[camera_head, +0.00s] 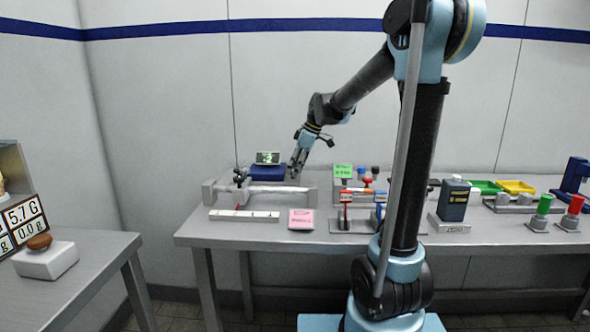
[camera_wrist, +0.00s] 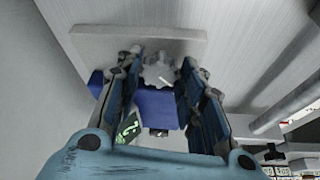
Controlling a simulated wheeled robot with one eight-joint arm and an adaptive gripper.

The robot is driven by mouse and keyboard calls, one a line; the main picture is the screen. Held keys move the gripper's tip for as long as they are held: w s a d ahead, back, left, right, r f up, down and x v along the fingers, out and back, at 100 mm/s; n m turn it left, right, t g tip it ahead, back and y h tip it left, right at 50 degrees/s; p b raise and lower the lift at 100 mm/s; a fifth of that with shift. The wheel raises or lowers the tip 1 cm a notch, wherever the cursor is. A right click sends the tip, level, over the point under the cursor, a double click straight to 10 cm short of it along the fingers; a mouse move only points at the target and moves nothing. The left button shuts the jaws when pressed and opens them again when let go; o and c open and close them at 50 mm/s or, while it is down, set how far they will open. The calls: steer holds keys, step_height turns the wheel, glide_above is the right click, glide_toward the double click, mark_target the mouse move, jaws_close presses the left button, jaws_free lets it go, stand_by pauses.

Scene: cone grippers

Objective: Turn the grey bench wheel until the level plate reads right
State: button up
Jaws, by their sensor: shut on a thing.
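The grey bench wheel (camera_wrist: 158,76) shows in the wrist view as a pale toothed knob in front of a grey end block. My gripper (camera_wrist: 160,84) has its fingers on both sides of it and is shut on it. In the head view my gripper (camera_head: 295,172) reaches down at the right end of the rail device, and the wheel is hidden. A small plate with green marks (camera_head: 268,157), perhaps the level plate, stands over a blue block (camera_head: 267,173). It also shows in the wrist view (camera_wrist: 128,129), partly behind the left finger. Its reading is too small to tell.
A dark handle (camera_head: 240,176) stands at the rail's left. A white strip (camera_head: 243,215) and a pink note (camera_head: 301,219) lie in front.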

steer(key=o, duration=1.1)
steer(key=shift+c, duration=0.2)
steer(key=shift+r, duration=0.1)
steer(key=w+v, duration=0.1)
steer(key=v, duration=1)
steer(key=shift+s+d+r, duration=0.3)
steer(key=shift+s, duration=0.15)
